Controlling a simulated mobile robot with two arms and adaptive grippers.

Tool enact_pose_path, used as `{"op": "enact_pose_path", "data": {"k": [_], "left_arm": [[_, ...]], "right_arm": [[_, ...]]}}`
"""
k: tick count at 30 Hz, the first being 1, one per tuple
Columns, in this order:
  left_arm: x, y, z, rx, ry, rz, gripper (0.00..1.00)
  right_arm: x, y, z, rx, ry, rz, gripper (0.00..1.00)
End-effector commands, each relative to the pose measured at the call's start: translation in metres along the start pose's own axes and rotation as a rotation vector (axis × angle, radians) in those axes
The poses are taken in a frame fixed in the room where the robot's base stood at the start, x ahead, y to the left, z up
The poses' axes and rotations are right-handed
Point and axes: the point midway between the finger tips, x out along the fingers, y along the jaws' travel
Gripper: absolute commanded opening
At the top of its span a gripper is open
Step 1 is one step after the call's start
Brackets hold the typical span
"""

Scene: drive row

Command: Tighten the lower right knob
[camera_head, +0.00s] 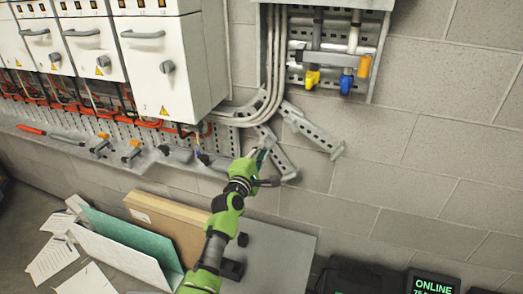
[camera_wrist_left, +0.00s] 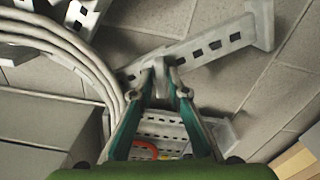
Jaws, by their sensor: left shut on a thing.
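My right gripper is in neither view.
Grey cables (camera_head: 270,70) curve down close by the gripper. A ledge holds a red-handled tool (camera_head: 31,130) and orange-topped clamps (camera_head: 134,147). Folders (camera_head: 125,245) stand at lower left. The right wall is clear.

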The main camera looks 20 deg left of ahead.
Motion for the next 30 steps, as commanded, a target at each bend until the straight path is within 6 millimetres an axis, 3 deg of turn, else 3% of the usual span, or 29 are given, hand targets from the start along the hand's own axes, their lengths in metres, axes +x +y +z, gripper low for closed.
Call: {"op": "enact_pose_path", "data": {"k": [30], "left_arm": [[0.0,0.0,0.0,0.935,0.0,-0.002,0.0]], "right_arm": [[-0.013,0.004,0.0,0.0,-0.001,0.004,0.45]]}}
